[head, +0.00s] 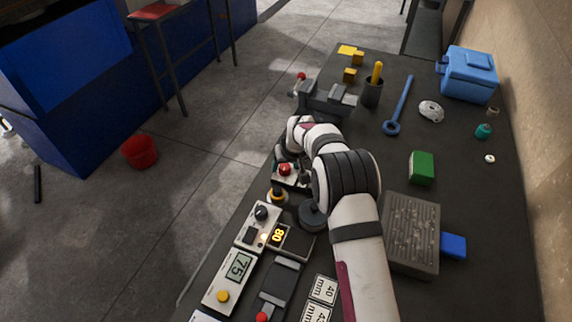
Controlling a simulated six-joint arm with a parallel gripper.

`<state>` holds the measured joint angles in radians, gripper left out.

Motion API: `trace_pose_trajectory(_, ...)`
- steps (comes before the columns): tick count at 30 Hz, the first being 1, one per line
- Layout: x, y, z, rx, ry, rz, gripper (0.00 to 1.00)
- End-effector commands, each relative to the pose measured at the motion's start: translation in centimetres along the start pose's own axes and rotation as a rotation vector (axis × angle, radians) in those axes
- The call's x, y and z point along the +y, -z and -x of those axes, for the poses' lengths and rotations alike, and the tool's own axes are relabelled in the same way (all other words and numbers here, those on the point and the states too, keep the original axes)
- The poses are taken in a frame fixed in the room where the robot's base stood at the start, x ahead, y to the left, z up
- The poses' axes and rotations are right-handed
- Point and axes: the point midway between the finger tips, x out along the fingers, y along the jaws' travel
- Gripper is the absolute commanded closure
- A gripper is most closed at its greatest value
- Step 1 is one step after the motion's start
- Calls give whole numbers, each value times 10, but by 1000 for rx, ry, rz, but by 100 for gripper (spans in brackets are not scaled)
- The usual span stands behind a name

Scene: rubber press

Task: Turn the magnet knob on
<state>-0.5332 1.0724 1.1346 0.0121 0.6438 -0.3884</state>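My arm reaches forward from the bottom of the head view over the dark bench. My gripper (283,155) is at its far end, small and dark, pointing down close to a light control box (291,180) with a red knob or button (285,169). I cannot tell whether the gripper touches it, and its fingers are too small and partly hidden to read. A second control box (250,230) nearer me has a black round knob (262,212). No label shows which knob is the magnet knob.
A lit display (279,235) reads 80 and a meter (238,266) reads 75. A vise (328,103) stands beyond my gripper. A dark textured block (412,232), green block (422,167), blue wrench (398,108) and blue toolbox (468,74) are to the right. Bare bench lies between them.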

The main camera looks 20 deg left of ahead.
Motion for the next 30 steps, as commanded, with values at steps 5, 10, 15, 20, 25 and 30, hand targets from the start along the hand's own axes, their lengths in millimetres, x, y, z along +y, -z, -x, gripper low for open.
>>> trace_pose_trajectory(5, 0, 0, 0, 0, 0, 0, 68)
trace_pose_trajectory(10, 0, 0, 0, 0, 0, 0, 99)
trace_pose_trajectory(15, 0, 0, 0, 0, 0, -2, 100)
trace_pose_trajectory(20, 0, 0, 0, 1, -11, -26, 100)
trace_pose_trajectory(25, -1, 0, 0, 6, -42, -100, 100)
trace_pose_trajectory(30, -3, 0, 0, 14, -94, -225, 100)
